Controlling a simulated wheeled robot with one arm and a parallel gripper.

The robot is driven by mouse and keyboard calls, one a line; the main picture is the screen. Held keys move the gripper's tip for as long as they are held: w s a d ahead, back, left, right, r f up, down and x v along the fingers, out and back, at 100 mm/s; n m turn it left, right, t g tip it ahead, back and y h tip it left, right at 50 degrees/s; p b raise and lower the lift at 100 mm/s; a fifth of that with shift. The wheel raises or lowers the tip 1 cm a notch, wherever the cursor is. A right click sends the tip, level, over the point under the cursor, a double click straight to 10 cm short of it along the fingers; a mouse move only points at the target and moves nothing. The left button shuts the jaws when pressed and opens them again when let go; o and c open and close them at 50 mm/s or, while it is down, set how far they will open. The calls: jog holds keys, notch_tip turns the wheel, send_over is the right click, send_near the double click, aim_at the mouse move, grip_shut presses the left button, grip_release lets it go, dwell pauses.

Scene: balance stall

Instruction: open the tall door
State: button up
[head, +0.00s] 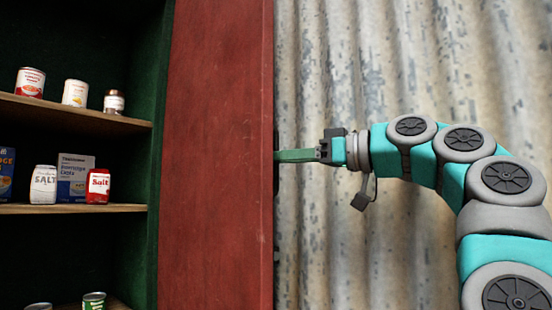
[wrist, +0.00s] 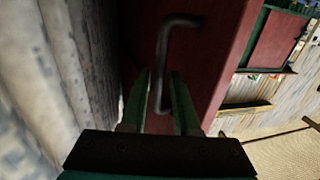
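The tall door (head: 215,150) is a red panel standing open beside the dark green cabinet, whose shelves show to its left in the head view. In the wrist view the door (wrist: 222,65) carries a dark bar handle (wrist: 166,55) running lengthwise. My gripper (head: 282,156) reaches in from the right at the door's right edge; its green fingertips are partly hidden behind that edge. In the wrist view my gripper (wrist: 163,85) has its two fingers apart, one on each side of the handle's near part. Gaps show beside the bar, so it does not look gripped.
A corrugated metal wall (head: 430,60) stands behind my arm, close to the door's handle side. Cabinet shelves (head: 75,113) hold several cans, salt packs and boxes. In the wrist view, open floor (wrist: 285,155) lies at the lower right.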

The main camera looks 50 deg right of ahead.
jog(key=v, duration=0.6)
dwell(0.5)
